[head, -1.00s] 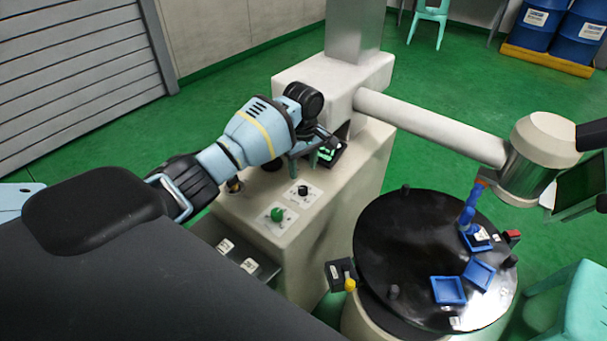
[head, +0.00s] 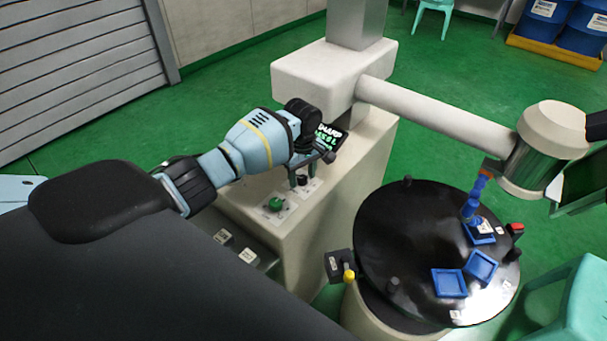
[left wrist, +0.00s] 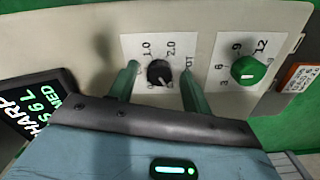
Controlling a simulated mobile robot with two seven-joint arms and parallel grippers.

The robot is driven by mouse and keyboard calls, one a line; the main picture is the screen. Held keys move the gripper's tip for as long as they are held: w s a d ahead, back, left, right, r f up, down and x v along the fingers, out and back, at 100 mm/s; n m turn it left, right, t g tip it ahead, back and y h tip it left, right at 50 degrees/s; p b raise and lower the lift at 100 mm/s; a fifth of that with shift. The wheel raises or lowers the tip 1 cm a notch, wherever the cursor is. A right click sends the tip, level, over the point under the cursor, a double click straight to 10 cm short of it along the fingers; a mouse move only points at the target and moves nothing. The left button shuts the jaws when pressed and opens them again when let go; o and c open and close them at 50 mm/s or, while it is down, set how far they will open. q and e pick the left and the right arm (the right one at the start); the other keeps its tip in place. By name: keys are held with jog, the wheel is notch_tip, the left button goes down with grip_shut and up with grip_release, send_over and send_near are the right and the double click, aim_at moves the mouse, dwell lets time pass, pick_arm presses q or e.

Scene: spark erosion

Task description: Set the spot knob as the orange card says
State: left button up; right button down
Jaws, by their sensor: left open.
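The black spot knob (left wrist: 159,73) sits on a white scale plate with 1.0 and 2.0 readable and "OT" showing at its right. A white mark shows on its lower part; the exact setting is hard to read. My left gripper (left wrist: 160,64) is open, one finger on each side of the knob, with gaps between fingers and knob. In the head view this gripper (head: 301,180) is over the console top at the knob. The orange card (left wrist: 298,78) is at the right edge of the left wrist view, cut off, its writing unreadable. My right gripper is not in view.
A green knob (left wrist: 244,70) with a 3 to 12 scale is beside the black one; it also shows in the head view (head: 276,204). A lit display (head: 330,138) stands behind the gripper. A round black table (head: 410,240) with blue trays is at the right.

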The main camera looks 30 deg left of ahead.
pick_arm(q)
jog(key=shift+c, duration=0.4)
jog(key=c, duration=0.9)
